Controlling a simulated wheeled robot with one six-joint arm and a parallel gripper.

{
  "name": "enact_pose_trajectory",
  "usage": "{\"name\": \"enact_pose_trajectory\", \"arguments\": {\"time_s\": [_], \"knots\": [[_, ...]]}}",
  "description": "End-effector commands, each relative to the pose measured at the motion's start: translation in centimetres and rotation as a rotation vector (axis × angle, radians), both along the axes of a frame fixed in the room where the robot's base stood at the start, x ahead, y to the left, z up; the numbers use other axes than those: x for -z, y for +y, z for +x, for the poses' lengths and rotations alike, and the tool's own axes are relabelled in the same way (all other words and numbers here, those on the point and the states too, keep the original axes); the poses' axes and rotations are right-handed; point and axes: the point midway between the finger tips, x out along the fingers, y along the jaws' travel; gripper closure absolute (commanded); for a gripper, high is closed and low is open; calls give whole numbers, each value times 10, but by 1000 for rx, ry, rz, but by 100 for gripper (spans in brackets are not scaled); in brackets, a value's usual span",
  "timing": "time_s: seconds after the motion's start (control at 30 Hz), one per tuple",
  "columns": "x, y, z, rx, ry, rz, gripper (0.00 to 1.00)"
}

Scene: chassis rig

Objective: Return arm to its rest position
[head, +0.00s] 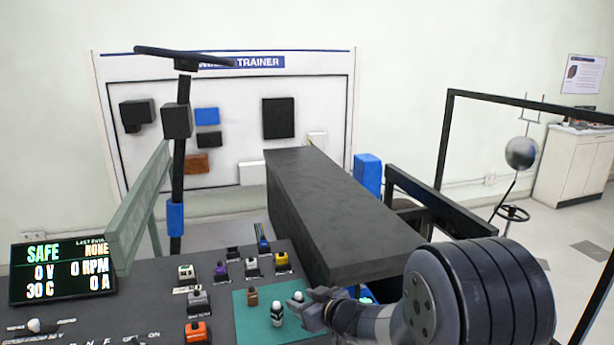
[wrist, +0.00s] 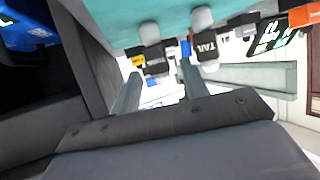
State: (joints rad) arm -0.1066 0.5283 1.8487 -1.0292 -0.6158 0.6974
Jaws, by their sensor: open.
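My gripper (head: 318,308) is over the right side of the teal mat (head: 250,325) in the head view, low on the panel. In the wrist view the two grey fingers of my gripper (wrist: 158,80) are apart, with nothing held between them. A black plug with a white top (head: 277,314) stands on the mat, left of the gripper. A white-topped piece (head: 298,297) is close beside the fingers; whether they touch it I cannot tell. The wrist view shows a black plug marked TAIL (wrist: 205,48) and another white-topped plug (wrist: 152,50) beyond the fingers.
A long dark box (head: 340,215) rises just behind the mat and gripper. A small brown block (head: 252,297) is on the mat. Several coloured switches, including an orange one (head: 196,331), line the panel. A display (head: 62,270) reads SAFE at left. A black rail (head: 435,195) runs at right.

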Motion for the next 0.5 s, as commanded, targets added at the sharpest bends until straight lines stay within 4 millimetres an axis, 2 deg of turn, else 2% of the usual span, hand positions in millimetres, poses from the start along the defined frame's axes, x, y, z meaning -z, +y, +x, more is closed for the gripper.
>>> {"name": "enact_pose_trajectory", "arguments": {"time_s": [0.13,0.17,0.3,0.5], "knots": [[15,15,17,-2,1,0,57],[5,10,13,1,-1,0,57],[6,-2,-2,2,0,0,57],[6,-8,-10,1,0,1,57]]}}
